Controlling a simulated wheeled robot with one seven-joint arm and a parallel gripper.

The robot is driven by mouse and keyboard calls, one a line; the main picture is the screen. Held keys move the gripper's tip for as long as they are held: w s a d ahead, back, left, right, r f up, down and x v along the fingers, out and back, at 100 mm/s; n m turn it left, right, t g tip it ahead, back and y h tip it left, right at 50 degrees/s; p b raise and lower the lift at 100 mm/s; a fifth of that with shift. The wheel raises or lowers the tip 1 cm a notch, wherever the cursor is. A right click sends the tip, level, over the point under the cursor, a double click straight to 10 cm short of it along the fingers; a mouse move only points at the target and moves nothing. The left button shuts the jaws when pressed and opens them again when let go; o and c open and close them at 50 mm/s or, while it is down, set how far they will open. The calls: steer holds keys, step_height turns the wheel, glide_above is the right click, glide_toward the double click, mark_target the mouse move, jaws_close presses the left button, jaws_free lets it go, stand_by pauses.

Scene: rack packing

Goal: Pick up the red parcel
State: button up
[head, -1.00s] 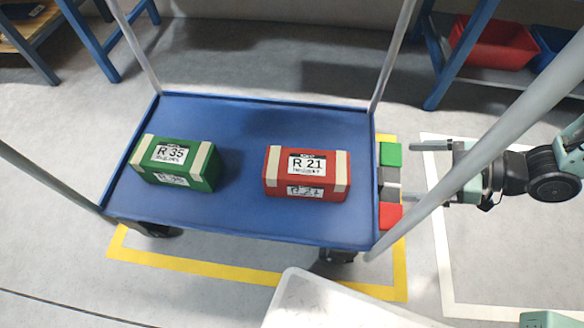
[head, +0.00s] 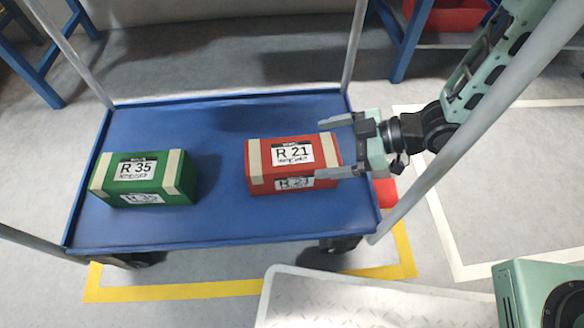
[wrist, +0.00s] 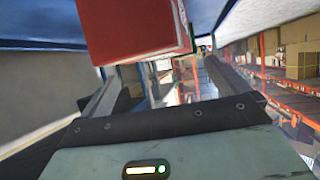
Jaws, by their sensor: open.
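The red parcel (head: 258,165) lies on the right part of the blue cart deck, with cream bands and a white label reading R 21. My gripper (head: 322,147) is open at its right end. One finger shows at the parcel's far side and the other at its near side in the head view. In the wrist view the red parcel (wrist: 130,25) fills the top middle, between the two spread fingers of my gripper (wrist: 165,75) and closer to the left one. I cannot tell exactly how far the fingers reach along it.
A green parcel (head: 118,192) labelled R 35 lies on the left of the blue cart deck (head: 215,222), apart from the red one. The cart's grey posts (head: 470,120) rise at its corners, one close to my arm. Bare deck lies between the parcels.

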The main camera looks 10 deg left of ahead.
mark_target(297, 153)
steer(key=b+x, duration=0.3)
steer(key=x, duration=0.2)
steer(key=shift+f, duration=0.1)
steer(key=shift+a+f, duration=0.1)
steer(key=shift+a, duration=0.45)
steer(key=shift+s, duration=0.1)
steer(key=c, duration=1.5)
